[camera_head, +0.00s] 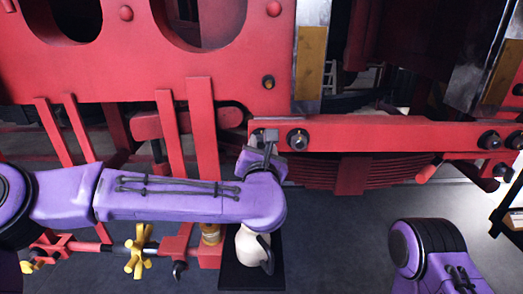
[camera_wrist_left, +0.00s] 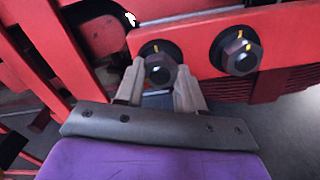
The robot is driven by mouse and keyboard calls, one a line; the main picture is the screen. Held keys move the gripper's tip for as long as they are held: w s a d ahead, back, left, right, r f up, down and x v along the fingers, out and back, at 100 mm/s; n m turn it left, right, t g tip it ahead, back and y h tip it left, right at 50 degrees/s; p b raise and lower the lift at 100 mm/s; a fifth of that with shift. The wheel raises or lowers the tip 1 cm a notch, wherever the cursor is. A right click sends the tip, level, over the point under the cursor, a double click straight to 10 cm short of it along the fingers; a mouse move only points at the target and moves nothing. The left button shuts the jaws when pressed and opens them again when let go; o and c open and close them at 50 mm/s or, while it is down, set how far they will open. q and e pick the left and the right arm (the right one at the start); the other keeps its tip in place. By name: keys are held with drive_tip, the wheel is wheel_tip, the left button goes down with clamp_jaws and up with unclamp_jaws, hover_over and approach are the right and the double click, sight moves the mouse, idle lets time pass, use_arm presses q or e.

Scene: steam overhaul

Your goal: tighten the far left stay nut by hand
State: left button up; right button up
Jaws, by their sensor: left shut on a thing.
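The far left stay nut (camera_wrist_left: 160,68) is a dark hex nut on a bolt at the left end of a red bar. In the wrist view it sits between the fingertips of my left gripper (camera_wrist_left: 159,80), which is shut on it, one finger on each side. A yellow mark shows just above the nut. In the head view my left gripper (camera_head: 267,138) reaches the bar's left end and hides this nut. A second nut (camera_wrist_left: 237,52) with yellow marks is just to the right; it also shows in the head view (camera_head: 297,139). My right gripper is out of view.
The red bar (camera_head: 390,132) runs right, with more nuts (camera_head: 489,140) at its far end. A red leaf spring (camera_head: 350,172) hangs below. Red uprights (camera_head: 203,130) stand close left. A pale jug-like vessel (camera_head: 251,245) and yellow handwheel (camera_head: 137,253) are below my left arm.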

use_arm(q)
drive_tip(key=m, duration=0.4)
drive_tip(key=shift+m, duration=0.3)
drive_tip(key=m+p, duration=0.1)
drive_tip(key=m, duration=0.3)
drive_tip(key=shift+m, duration=0.3)
drive_tip(key=m+p, duration=0.1)
drive_tip(key=m, duration=0.4)
drive_tip(key=shift+p, duration=0.4)
drive_tip(key=m+p, duration=0.2)
drive_tip(key=m, duration=0.3)
drive_tip(key=shift+f, duration=0.1)
drive_tip(key=shift+m, duration=0.3)
drive_tip(key=o, duration=1)
drive_tip(key=shift+o, duration=0.2)
drive_tip(key=shift+s, duration=0.1)
